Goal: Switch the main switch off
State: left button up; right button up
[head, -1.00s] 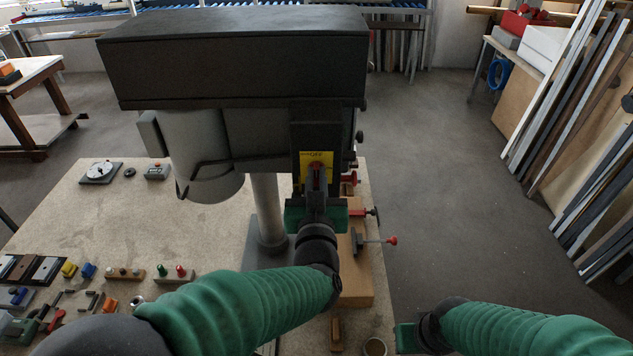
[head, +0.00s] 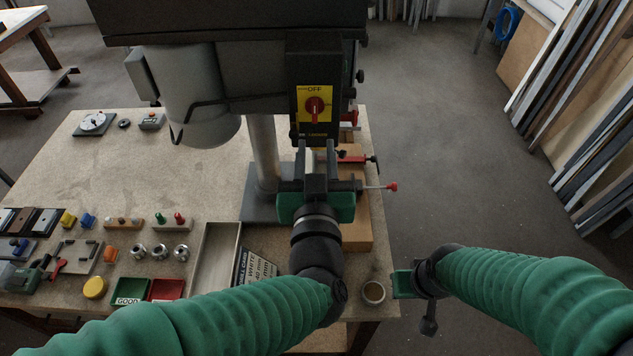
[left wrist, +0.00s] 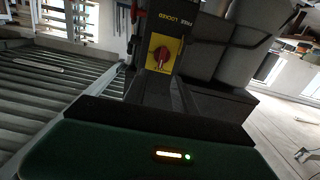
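The main switch (head: 314,107) is a red rotary knob on a yellow plate on the front of the dark drill press head. The word OFF is printed above the knob, and the knob's handle looks roughly upright in the head view. The left wrist view also shows the red knob (left wrist: 160,60) on its yellow plate. My left gripper (head: 316,150) is just below and in front of the switch, apart from it. Its two fingers are spread with nothing between them. My right gripper (head: 404,284) is low at the right, beside the table edge; its fingers do not show clearly.
The drill press column (head: 264,155) stands on the bench (head: 200,180). A red-tipped clamp handle (head: 380,187) sticks out right of my left gripper.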

pick_arm(q)
jog(key=s, duration=0.6)
jog(key=shift+b, duration=0.4)
jog(key=w+a+f+m+g+h+b, duration=0.1)
jog(key=w+a+f+g+b, duration=0.1)
jog(key=f, duration=0.6)
jog(key=w+a+f+g+h+b, duration=0.1)
jog(key=f+g+b, duration=0.2)
jog(key=f, duration=0.4)
jog(key=w+a+f+m+g+h+b, duration=0.1)
jog(key=w+a+f+g+b, duration=0.1)
jog(key=f, duration=0.6)
jog(key=s+a+f+n+g+y+b, duration=0.1)
jog(key=s+a+f+g+b, duration=0.1)
jog(key=s+a+f+g, duration=0.2)
jog(key=s+a+f+g+y+b, duration=0.1)
jog(key=s+a+f+g, duration=0.3)
jog(key=s+a+f, duration=0.4)
jog(key=a+f+y, duration=0.1)
jog(key=a+f, duration=0.2)
jog(key=f, duration=0.2)
jog(key=shift+s+n+b, duration=0.3)
jog(key=shift+n+b, duration=0.1)
